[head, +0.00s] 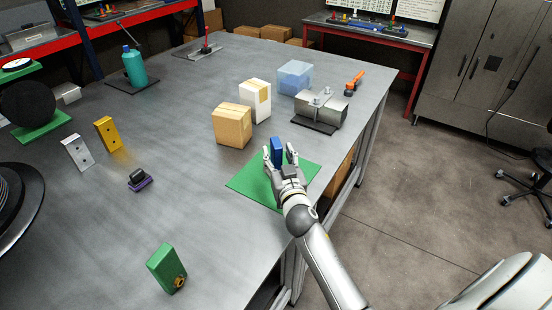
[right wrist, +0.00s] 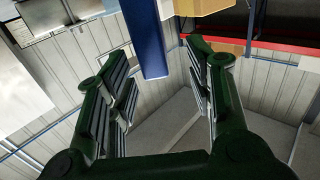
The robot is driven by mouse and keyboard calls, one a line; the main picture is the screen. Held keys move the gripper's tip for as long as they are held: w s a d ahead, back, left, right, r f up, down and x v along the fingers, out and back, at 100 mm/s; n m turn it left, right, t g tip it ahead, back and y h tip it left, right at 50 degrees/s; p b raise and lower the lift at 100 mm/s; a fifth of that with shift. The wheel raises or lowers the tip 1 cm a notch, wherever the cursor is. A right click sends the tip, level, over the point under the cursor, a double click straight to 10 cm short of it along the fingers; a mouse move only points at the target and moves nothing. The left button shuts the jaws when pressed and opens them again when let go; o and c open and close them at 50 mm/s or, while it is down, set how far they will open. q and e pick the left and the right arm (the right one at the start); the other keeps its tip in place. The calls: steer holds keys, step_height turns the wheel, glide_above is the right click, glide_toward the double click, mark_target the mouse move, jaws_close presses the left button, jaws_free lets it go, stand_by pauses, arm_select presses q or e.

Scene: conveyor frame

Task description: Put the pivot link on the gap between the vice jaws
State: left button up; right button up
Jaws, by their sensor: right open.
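A blue upright piece (head: 277,150), which I take to be the pivot link, stands at the green mat (head: 246,181) on the right of the table. In the right wrist view the blue piece (right wrist: 146,38) shows beyond and between the fingers, with no finger seen touching it. My right gripper (head: 279,156) is open around or just short of it; the exact distance is hard to tell. A grey metal block with bolts (head: 322,107) on a dark plate, which looks like the vice, is farther back right. Its jaw gap is not clear. My left gripper is not in view.
A cardboard box (head: 232,125) and a white box (head: 256,100) stand behind the mat, with a translucent blue bin (head: 295,76) and an orange clamp (head: 354,82) beyond. A green block (head: 167,268) is at the front; yellow (head: 107,133) and grey (head: 77,152) pieces stand left. The table's middle is mostly clear.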

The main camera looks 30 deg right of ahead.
mark_target(276, 146)
steer(key=shift+d+f+p+x, duration=0.15)
steer(key=shift+p+x, duration=0.15)
steer(key=shift+x, duration=1)
steer(key=shift+d+f+p+x, duration=0.15)
steer(key=shift+p+x, duration=0.15)
steer(key=shift+x, duration=1)
steer(key=shift+s, duration=0.1)
steer(key=shift+c, duration=0.2)
jaws_close()
steer(key=shift+r, duration=0.15)
